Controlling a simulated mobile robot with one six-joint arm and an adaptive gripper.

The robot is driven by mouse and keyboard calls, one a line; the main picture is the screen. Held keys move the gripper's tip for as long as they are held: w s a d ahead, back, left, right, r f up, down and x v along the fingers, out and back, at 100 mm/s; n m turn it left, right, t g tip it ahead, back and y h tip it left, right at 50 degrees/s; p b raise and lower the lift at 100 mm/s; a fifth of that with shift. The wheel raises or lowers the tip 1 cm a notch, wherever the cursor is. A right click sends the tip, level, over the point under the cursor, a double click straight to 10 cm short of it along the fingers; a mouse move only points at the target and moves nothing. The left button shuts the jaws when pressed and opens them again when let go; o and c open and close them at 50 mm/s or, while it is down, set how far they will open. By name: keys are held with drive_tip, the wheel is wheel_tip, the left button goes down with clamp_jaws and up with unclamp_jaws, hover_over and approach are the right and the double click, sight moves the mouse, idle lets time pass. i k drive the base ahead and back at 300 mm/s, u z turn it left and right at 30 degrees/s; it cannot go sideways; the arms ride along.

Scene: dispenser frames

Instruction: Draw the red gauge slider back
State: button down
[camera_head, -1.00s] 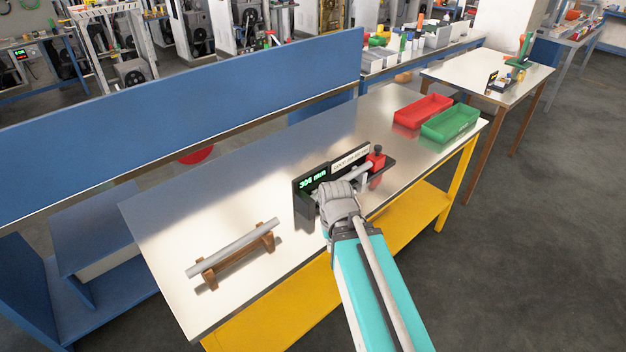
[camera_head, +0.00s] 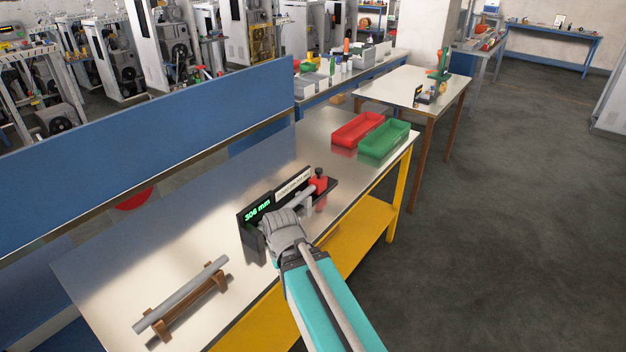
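The red gauge slider (camera_head: 320,184) with a dark knob on top stands at the right end of the black length gauge (camera_head: 246,222) on the steel bench. The gauge's green display reads 306 mm, and a pale label strip is beside it. A grey bar shows along the gauge between my gripper and the slider. My gripper (camera_head: 284,222) is at the front of the gauge, left of the slider. My wrist hides the fingers and the middle of the gauge, so I cannot tell whether they are open or touching anything.
A grey rod (camera_head: 180,294) lies on a wooden cradle (camera_head: 190,308) at the front left. A red bin (camera_head: 342,139) and a green bin (camera_head: 366,152) stand at the bench's far right end. A blue panel (camera_head: 150,128) runs along the back. Bare steel lies between rod and gauge.

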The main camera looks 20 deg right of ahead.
sight(319, 181)
drive_tip(key=k, duration=1.35)
drive_tip(key=z, duration=0.15)
drive_tip(key=i, duration=0.35)
drive_tip(key=z, duration=0.7)
drive_tip(key=i, duration=1.45)
drive_tip(key=u, duration=0.65)
